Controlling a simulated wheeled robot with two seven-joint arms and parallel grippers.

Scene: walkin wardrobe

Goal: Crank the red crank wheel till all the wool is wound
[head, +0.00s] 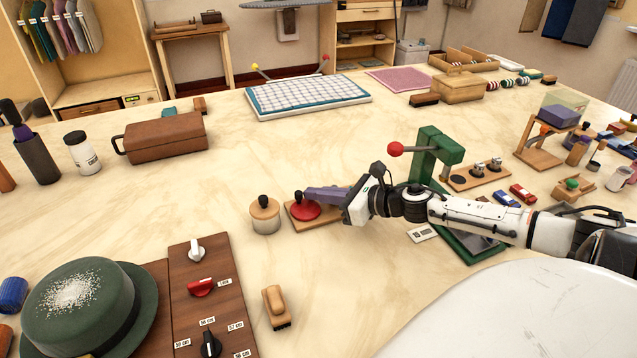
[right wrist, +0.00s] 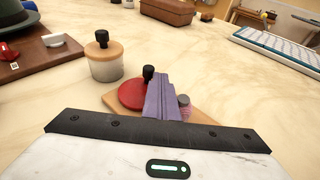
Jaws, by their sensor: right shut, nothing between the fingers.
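The red crank wheel (head: 307,212) lies flat on a small wooden board (head: 322,224), with an upright black knob (head: 298,196) near its rim. My right gripper (head: 308,194) reaches over the board from the right, its purple fingers closed together beside the knob. In the right wrist view the wheel (right wrist: 131,94) shows left of the fingers (right wrist: 160,95), and the knob (right wrist: 148,72) stands at their tips; I cannot tell whether they touch. A grey-topped post with a little pinkish wool (right wrist: 185,112) shows right of the fingers, partly hidden. My left gripper is not in view.
A round jar with a black knob (head: 265,216) stands just left of the board. A green press with a red ball handle (head: 430,155) stands behind my right arm. A wooden brush (head: 275,306) lies in front. The table behind the board is clear.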

